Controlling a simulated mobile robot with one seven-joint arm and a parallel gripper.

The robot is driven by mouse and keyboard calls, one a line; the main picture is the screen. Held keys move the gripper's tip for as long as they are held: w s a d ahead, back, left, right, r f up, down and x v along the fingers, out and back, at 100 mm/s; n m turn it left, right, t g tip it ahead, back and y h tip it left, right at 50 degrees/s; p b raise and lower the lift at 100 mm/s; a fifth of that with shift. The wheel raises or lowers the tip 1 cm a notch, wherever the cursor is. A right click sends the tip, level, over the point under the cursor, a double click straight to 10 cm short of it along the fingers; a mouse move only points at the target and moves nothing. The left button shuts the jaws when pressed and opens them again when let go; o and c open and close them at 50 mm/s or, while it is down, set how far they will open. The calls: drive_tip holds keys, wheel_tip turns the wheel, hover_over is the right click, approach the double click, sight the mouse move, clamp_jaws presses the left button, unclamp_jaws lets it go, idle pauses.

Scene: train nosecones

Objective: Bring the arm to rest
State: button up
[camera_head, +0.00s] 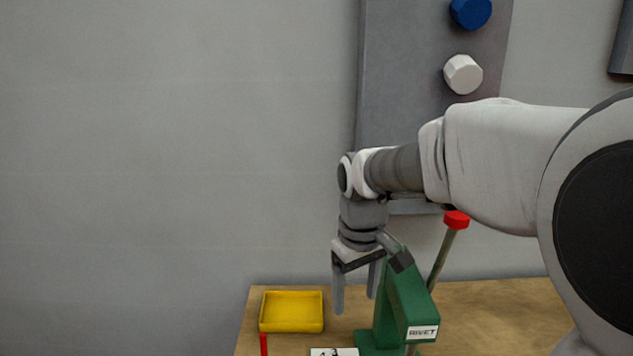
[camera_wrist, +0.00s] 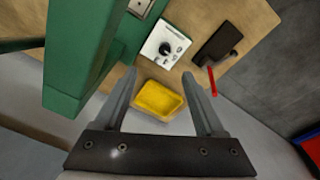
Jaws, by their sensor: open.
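My gripper (camera_head: 355,296) hangs fingers down above the workbench (camera_head: 490,296), between the yellow tray and the green rivet press. Its two fingers are apart with nothing between them. My arm reaches in from the right side of the head view. In the wrist view my gripper (camera_wrist: 160,92) shows both fingers spread, with the yellow tray (camera_wrist: 159,101) seen beyond and between them.
A green press (camera_head: 400,305) labelled RIVET, with a red-knobbed lever (camera_head: 456,220), stands close right of my gripper. A white dial box (camera_wrist: 165,48), a dark flat object (camera_wrist: 217,44) and a red rod (camera_wrist: 212,80) are on the bench. A grey wall panel (camera_head: 410,75) stands behind.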

drive_tip(key=s+d+r+m+t, duration=0.1)
drive_tip(key=s+d+m+t, duration=0.1)
drive_tip(key=s, duration=0.7)
drive_tip(key=s+d+r+m+t, duration=0.2)
drive_tip(key=s+d, duration=0.3)
drive_tip(key=s, duration=0.3)
drive_tip(key=shift+s+r+m, duration=0.3)
drive_tip(key=shift+s+m, duration=0.1)
drive_tip(key=shift+m, duration=0.4)
